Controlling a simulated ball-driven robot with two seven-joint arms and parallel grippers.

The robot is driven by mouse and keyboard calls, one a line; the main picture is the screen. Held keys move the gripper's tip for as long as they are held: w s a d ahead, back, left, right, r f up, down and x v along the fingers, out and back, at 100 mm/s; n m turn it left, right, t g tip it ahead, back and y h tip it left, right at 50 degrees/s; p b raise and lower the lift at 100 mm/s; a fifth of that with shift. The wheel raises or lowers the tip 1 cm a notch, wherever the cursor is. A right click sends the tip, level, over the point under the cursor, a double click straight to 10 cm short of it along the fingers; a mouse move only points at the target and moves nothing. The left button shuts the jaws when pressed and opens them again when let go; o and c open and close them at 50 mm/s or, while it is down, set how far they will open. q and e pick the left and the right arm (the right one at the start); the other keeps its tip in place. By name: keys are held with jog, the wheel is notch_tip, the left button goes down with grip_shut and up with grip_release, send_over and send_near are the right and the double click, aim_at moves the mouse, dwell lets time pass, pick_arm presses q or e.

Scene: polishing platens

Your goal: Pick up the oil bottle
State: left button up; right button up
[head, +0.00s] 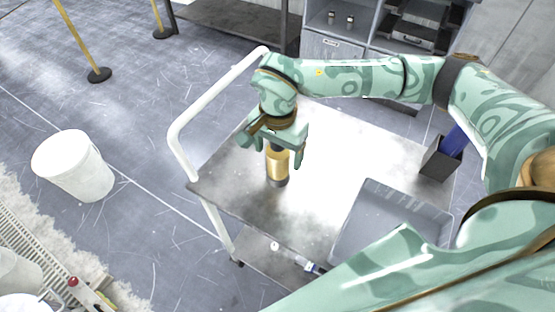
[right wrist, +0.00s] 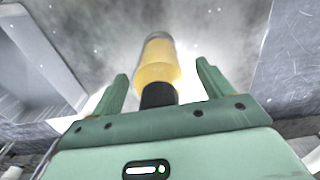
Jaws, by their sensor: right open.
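The oil bottle (head: 277,166) is a yellow-gold cylinder with a dark base, standing upright on the metal cart top (head: 225,195). My right gripper (head: 273,150) is open above the bottle, with its fingers to either side of the bottle's upper part. In the right wrist view the bottle (right wrist: 158,62) shows its yellow body and a black neck. The neck lies between the two open fingers of the right gripper (right wrist: 160,88), with a gap on each side. My left gripper is not in view.
A grey tray (head: 345,243) sits at the cart's front right, and a dark holder (head: 436,163) stands at its right. The cart's white handle (head: 178,128) rises at its left. A white bucket (head: 75,170) stands on the floor. Shelving (head: 335,45) is behind the cart.

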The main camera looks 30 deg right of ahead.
jog(key=shift+c, duration=0.3)
jog(key=c, duration=1.3)
jog(key=shift+o, duration=0.2)
jog(key=shift+r, duration=0.15)
